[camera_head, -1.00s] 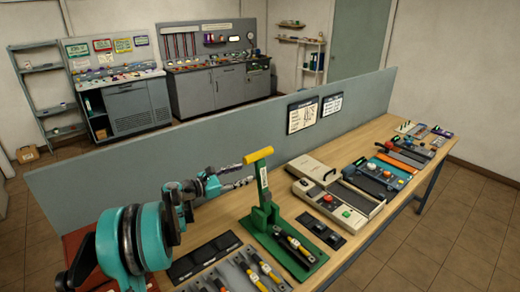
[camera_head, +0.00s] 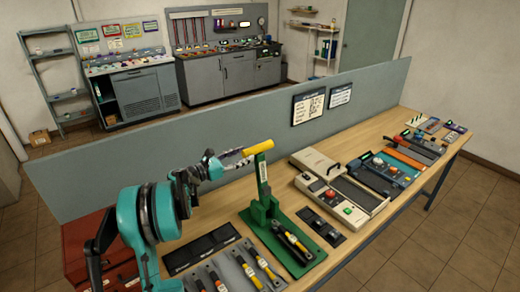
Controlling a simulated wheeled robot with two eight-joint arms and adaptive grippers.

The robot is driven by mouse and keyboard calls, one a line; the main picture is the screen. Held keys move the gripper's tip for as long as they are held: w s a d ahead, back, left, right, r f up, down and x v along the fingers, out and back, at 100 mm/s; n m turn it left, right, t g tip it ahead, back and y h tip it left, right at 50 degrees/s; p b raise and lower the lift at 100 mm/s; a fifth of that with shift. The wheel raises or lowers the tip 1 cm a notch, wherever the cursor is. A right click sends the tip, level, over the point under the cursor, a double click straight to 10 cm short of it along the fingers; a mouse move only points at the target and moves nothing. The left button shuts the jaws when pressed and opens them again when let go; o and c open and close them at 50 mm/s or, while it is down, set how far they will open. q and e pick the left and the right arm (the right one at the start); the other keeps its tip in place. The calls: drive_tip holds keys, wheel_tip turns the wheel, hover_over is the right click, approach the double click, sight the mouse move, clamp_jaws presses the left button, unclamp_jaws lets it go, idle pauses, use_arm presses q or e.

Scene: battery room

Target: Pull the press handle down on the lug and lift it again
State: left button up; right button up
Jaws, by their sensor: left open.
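The green press (camera_head: 262,214) stands on the workbench with its lever (camera_head: 262,182) upright. The yellow press handle (camera_head: 258,148) sits across the top of the lever. My left gripper (camera_head: 233,159) is open at the left end of the yellow handle, level with it; I cannot tell whether the fingers touch it. A cable tool with yellow and black grips (camera_head: 296,243) lies on the press's green base. I cannot make out the lug at this size. My right gripper is not in view.
A grey tray with several yellow-and-black tools (camera_head: 250,272) lies in front of the press. Dark pads (camera_head: 200,248) lie to its left. A beige machine (camera_head: 335,195) stands to its right. A grey partition (camera_head: 150,165) runs behind the bench.

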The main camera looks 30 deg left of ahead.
sight(257, 150)
use_arm(q)
drive_tip(key=x, duration=0.6)
drive_tip(key=shift+w+d, duration=0.15)
drive_tip(key=shift+w, duration=0.1)
clamp_jaws()
